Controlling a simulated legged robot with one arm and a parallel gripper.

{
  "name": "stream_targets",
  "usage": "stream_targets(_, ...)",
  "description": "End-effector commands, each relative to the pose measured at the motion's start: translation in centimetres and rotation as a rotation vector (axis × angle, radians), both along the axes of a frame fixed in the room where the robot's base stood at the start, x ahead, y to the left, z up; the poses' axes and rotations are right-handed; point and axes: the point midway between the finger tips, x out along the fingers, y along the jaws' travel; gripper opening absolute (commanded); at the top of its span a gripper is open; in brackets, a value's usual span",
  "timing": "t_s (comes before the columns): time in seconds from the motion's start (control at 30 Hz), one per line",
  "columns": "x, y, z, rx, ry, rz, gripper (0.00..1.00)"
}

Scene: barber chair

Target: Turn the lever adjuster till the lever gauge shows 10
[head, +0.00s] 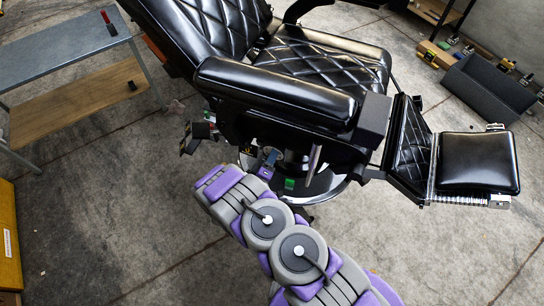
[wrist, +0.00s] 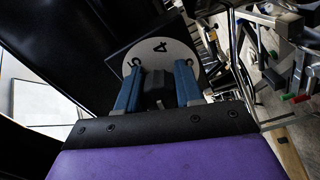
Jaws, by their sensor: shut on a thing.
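In the wrist view my gripper (wrist: 158,80) has two blue fingers, closed around a dark knob, the lever adjuster (wrist: 157,93). Just beyond it is a round whitish dial, the lever gauge (wrist: 172,50), set against a dark panel. A black 4 shows near its top and what looks like a 5 at its left. Another mark at its right is partly cut off by a finger. I see no clear pointer, so I cannot read the value. In the head view my arm reaches the chair's near side; the fingertips cannot be made out there.
The black quilted barber chair (head: 310,65) fills the upper middle, with its armrest (head: 275,90) above my arm and its footrest (head: 478,163) at right. A grey table (head: 60,50) stands at left. A dark grey box (head: 488,88) lies upper right. The floor at lower right is clear.

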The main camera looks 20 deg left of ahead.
Motion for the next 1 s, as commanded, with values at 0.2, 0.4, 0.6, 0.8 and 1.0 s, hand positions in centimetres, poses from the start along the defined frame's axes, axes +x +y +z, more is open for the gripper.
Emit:
stream_targets(0.2,-0.11,0.23,-0.21,-0.203,0.023,0.009,0.05)
stream_targets(0.4,-0.15,0.21,-0.26,-0.394,0.042,0.009,0.05)
stream_targets(0.6,-0.18,0.19,-0.29,-0.577,0.061,0.01,0.05)
stream_targets(0.8,-0.2,0.18,-0.31,-0.732,0.077,0.01,0.05)
stream_targets(1.0,-0.21,0.17,-0.32,-0.843,0.087,0.01,0.05)
